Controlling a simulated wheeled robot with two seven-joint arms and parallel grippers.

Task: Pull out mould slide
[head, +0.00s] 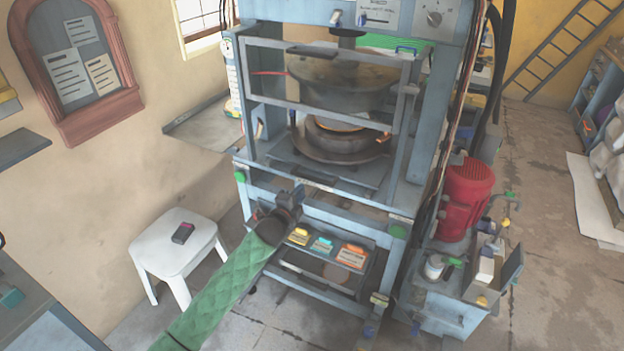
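The blue-grey plate press (428,110) stands in the middle of the head view. Inside its frame a round dark mould (340,148) sits on a flat slide plate (320,173), under a large round upper plate (343,78). A barred guard frame (330,42) crosses the front of the press above the mould. My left gripper (294,196), on the green-sleeved arm from the bottom left, is at the press's front, just below the slide's front edge. Its fingers are small and dark, so I cannot tell whether they are open or touch the slide. My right gripper is out of view.
A white stool (175,245) with a small dark device stands left of the press. Below the slide is a shelf with several coloured labelled boxes (350,256). A red motor (466,200) and a cluttered blue unit stand at the right. Floor is open further right.

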